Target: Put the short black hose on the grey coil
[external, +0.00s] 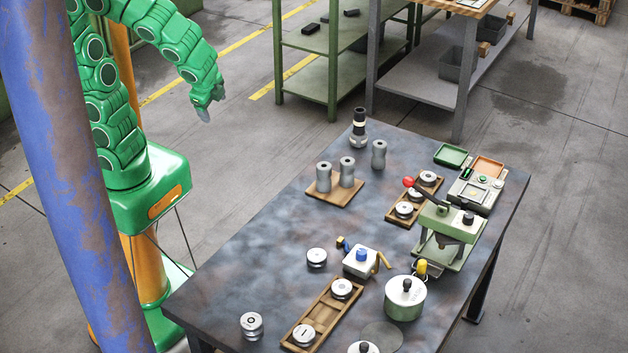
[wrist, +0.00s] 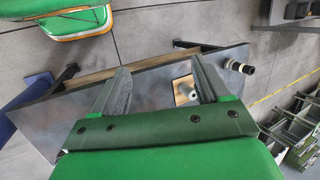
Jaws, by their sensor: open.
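My gripper (external: 203,112) hangs in the air left of the table's far end, well away from the objects. In the wrist view my gripper (wrist: 164,80) has its two fingers wide apart with nothing held. A black cylinder with a pale band (external: 358,128) stands upright at the table's far corner; it also shows in the wrist view (wrist: 238,66). A grey spool-like cylinder (external: 378,154) stands just right of it. Two similar grey cylinders (external: 347,172) stand on a wooden board (external: 336,194). I cannot tell for sure which things are the hose and the coil.
The dark table (external: 250,260) also holds a green press (external: 447,225), a green-and-white pot (external: 405,298), a wooden tray (external: 322,314) and several metal discs. Its left middle is clear. A blue post (external: 75,170) stands at left. A green shelf (external: 330,50) stands behind.

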